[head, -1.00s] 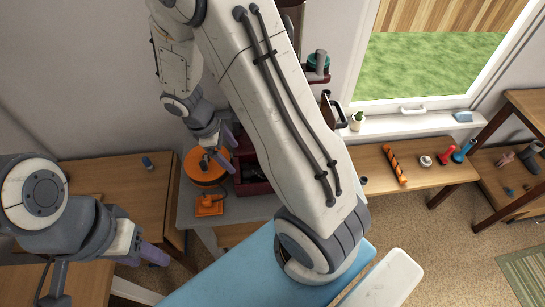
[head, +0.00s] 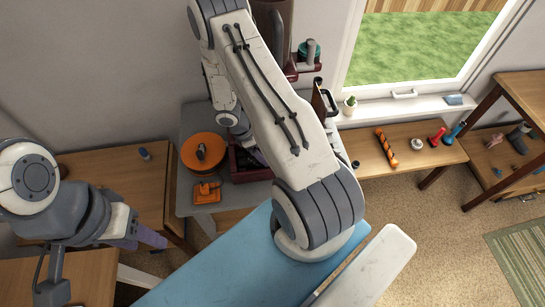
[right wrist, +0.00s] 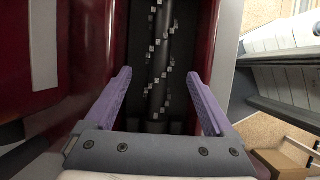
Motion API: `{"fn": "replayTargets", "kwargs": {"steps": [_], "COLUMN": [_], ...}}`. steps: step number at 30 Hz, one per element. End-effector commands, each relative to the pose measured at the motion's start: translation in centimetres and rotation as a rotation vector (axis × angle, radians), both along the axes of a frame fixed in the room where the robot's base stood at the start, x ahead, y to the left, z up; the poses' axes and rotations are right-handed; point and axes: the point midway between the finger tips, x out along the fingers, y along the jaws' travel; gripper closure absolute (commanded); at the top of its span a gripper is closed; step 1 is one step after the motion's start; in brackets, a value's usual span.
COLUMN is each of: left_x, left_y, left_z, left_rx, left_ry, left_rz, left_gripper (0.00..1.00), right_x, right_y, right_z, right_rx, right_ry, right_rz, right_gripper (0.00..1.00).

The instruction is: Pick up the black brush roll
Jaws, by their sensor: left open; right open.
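The black brush roll (right wrist: 160,58) is a dark rod with small pale tufts. In the right wrist view it lies lengthwise inside a dark red box (right wrist: 92,62), whose near part also shows in the head view (head: 252,176). My right gripper (right wrist: 158,82) is open, with its purple fingers on either side of the roll's line. The roll shows between the fingers, and I see no contact. In the head view my right arm hides most of this gripper. My left gripper (head: 150,238) is open and empty at the lower left, away from the box.
An orange round object (head: 203,152) and an orange piece (head: 207,192) stand left of the box on the grey table (head: 190,120). A blue surface (head: 225,270) lies in front. Wooden tables stand left and right. The right-hand bench (head: 400,150) carries several small objects.

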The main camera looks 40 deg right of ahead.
Motion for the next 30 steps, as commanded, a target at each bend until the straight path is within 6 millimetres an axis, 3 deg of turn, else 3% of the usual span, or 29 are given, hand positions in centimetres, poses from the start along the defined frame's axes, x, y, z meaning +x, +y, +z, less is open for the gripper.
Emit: {"fn": "replayTargets", "kwargs": {"steps": [6,15,16,21,23,30], "left_x": [0.0,0.0,0.0,0.0,0.0,0.0], "left_y": [0.0,0.0,0.0,0.0,0.0,0.0], "left_z": [1.1,1.1,1.1,1.1,1.1,1.1], "left_rx": [0.000,0.000,0.000,0.000,0.000,0.000], "left_ry": [0.000,0.000,0.000,0.000,0.000,0.000], "left_rz": [-0.002,-0.002,-0.002,-0.002,-0.002,-0.002], "left_gripper": [0.50,0.50,0.50,0.50,0.50,0.50], "right_x": [-0.5,-0.5,-0.5,-0.5,-0.6,-0.5], "right_y": [-0.8,-1.0,-1.0,-1.0,-1.0,-1.0], "right_z": [-2.5,-3.1,-3.1,-3.1,-3.1,-3.0], "right_rx": [0.000,0.000,0.000,0.000,-0.001,-0.001], "right_ry": [0.003,0.000,0.000,0.000,0.000,0.000], "right_rz": [-0.002,-0.001,-0.001,-0.001,-0.001,-0.001], "right_gripper": [0.11,0.11,0.15,0.80,1.00,1.00]}}
